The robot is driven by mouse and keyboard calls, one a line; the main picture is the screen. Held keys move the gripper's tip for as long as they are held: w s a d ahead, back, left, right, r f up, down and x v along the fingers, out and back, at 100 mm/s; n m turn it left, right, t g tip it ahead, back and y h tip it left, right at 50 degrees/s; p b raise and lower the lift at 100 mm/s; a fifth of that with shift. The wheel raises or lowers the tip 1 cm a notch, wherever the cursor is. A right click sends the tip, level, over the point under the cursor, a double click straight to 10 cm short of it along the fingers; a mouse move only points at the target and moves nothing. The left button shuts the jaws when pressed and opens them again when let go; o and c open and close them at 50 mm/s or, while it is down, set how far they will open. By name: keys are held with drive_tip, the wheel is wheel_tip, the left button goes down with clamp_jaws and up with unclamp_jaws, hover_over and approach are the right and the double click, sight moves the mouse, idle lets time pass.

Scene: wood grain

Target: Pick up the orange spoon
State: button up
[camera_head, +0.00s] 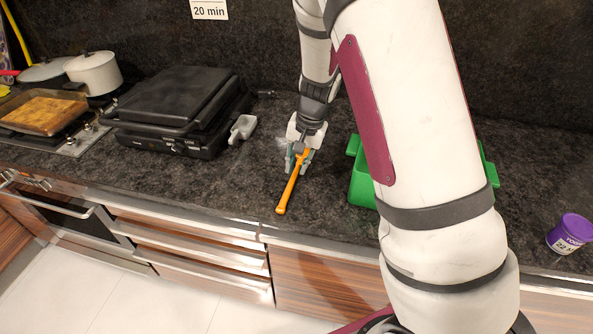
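The orange spoon (290,193) is on the dark stone counter (236,188), its handle pointing toward the front edge. Its far end passes under or between the fingers of my gripper (298,164). My gripper points down over the spoon's upper part, with a finger showing on each side of it. I cannot tell whether the fingers touch the spoon or whether it is lifted off the counter. The gripper body hides the spoon's far end.
A black grill (180,103) stands left, with a small grey object (243,127) beside it. A green container (361,186) is right of my gripper, partly hidden by my arm. A purple-lidded tub (570,234) stands far right. A baking dish (45,112) and pot (94,74) are far left.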

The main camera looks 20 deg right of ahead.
sight(293, 178)
drive_tip(key=shift+w+a+f+p, duration=0.15)
drive_tip(key=shift+a+f, duration=0.1)
drive_tip(key=shift+f, duration=0.9)
drive_tip(key=shift+a+f+p, duration=0.15)
drive_tip(key=shift+a+f, duration=0.05)
drive_tip(key=shift+f, duration=0.95)
clamp_jaws()
drive_tip(key=shift+r, duration=0.15)
